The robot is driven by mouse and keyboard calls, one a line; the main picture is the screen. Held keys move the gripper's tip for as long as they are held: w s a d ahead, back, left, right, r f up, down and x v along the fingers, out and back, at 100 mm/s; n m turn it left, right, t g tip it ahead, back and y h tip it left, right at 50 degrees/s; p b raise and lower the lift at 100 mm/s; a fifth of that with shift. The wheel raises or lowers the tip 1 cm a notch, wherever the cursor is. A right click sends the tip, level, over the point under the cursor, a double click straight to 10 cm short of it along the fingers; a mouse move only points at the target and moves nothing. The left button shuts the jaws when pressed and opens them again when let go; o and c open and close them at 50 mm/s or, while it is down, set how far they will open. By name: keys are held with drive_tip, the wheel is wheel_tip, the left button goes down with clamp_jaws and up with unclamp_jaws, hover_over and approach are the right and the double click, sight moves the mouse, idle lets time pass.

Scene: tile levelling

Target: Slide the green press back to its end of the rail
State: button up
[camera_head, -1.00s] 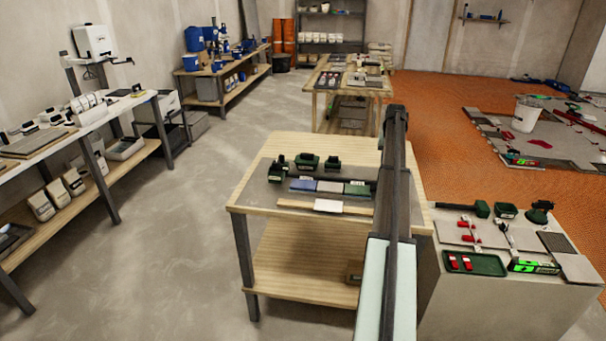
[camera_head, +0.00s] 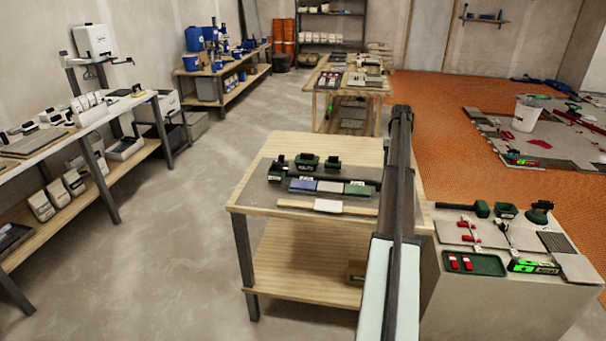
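I cannot clearly pick out the green press and its rail. On the wooden table are several small dark green items, among them a middle one (camera_head: 308,162), a left one (camera_head: 278,165) and a right one (camera_head: 333,164). A dark bar (camera_head: 347,174) lies in front of them. A row of blue (camera_head: 302,185), grey and green (camera_head: 357,189) blocks lies just nearer. On the grey bench at right are a long-handled dark green tool (camera_head: 476,208) and two more green items (camera_head: 540,211). My arm rises between these places; my gripper cannot be made out.
The wooden table (camera_head: 250,210) also carries a pale block on a wooden strip (camera_head: 360,210). The grey bench (camera_head: 480,310) holds tiles, a green tray (camera_head: 488,270) with red pieces, and a bright green device (camera_head: 533,266). Open floor (camera_head: 185,240) lies to the left.

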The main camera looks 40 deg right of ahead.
drive_tip(key=shift+r, duration=3.5)
drive_tip(key=shift+a, duration=0.1)
